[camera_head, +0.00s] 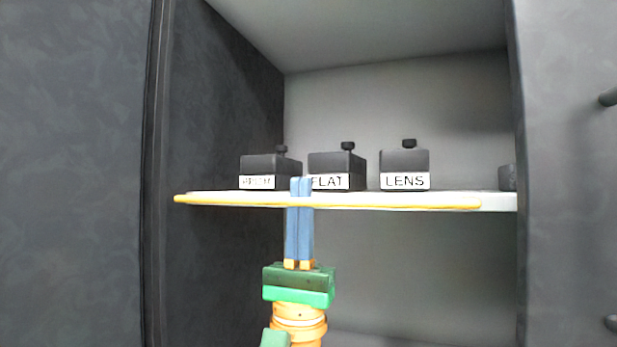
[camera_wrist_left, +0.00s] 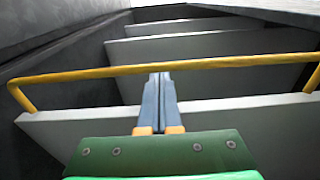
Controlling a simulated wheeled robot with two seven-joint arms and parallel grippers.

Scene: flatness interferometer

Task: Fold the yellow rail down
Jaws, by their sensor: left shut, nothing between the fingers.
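The yellow rail (camera_head: 400,206) runs along the front edge of the white shelf (camera_head: 498,201) in the head view, level with the shelf. In the left wrist view the rail (camera_wrist_left: 230,64) is a long bar with bent ends that meet the shelf edge (camera_wrist_left: 225,108). My left gripper (camera_head: 301,181) is shut and empty, its blue fingers pointing up at the rail, left of its middle. In the left wrist view the fingertips (camera_wrist_left: 159,76) end right at the rail; I cannot tell whether they touch it. My right gripper is not in view.
Three dark boxes with knobs stand on the shelf behind the rail: one with a hard-to-read label (camera_head: 264,168), one marked FLAT (camera_head: 340,165), and one marked LENS (camera_head: 404,165). A small dark object (camera_head: 507,177) is at the shelf's right end. Dark cabinet walls flank the bay.

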